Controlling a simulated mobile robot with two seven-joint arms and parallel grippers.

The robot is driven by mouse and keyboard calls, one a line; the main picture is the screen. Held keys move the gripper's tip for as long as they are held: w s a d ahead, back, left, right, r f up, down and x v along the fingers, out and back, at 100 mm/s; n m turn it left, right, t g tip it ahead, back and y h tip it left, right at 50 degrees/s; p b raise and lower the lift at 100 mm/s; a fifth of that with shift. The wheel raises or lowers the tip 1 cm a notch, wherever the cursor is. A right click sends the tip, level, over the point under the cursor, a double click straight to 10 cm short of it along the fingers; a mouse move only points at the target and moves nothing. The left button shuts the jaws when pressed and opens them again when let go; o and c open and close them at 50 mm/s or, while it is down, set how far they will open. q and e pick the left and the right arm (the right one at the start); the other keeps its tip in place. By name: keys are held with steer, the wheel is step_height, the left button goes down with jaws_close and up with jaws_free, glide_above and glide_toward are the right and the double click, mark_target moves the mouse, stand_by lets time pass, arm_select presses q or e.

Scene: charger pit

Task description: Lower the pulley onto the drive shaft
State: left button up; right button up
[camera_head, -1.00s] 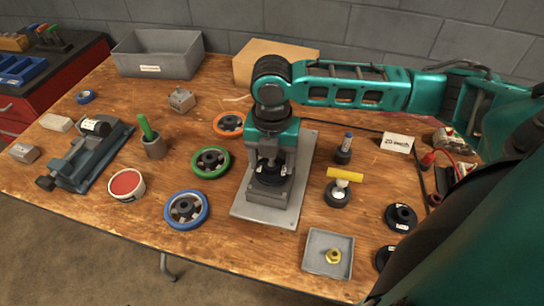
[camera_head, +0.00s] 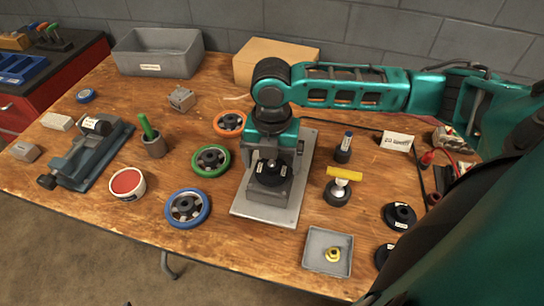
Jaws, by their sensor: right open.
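A black pulley (camera_head: 271,174) with small white marks sits on top of a grey block (camera_head: 266,197), which stands on a flat grey plate (camera_head: 299,172). The shaft is mostly hidden by the pulley and gripper; a small pale tip shows at the pulley's middle. My right gripper (camera_head: 274,155) is open, pointing down right above and behind the pulley. The pulley rests on the block and appears free of the fingers. I cannot tell whether a finger still touches it. My left gripper is not in view.
Wheels with blue (camera_head: 187,208), green (camera_head: 211,161) and orange (camera_head: 229,123) rims lie left of the plate. A small grey tray (camera_head: 312,264) with a yellow nut stands in front. A yellow-handled tool (camera_head: 344,173) and black discs (camera_head: 400,216) are on the right. A vise (camera_head: 90,160) stands left.

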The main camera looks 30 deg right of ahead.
step_height(320, 180, up, 13)
steer(key=p, duration=0.2)
stand_by(0.5)
steer(key=shift+f, duration=0.1)
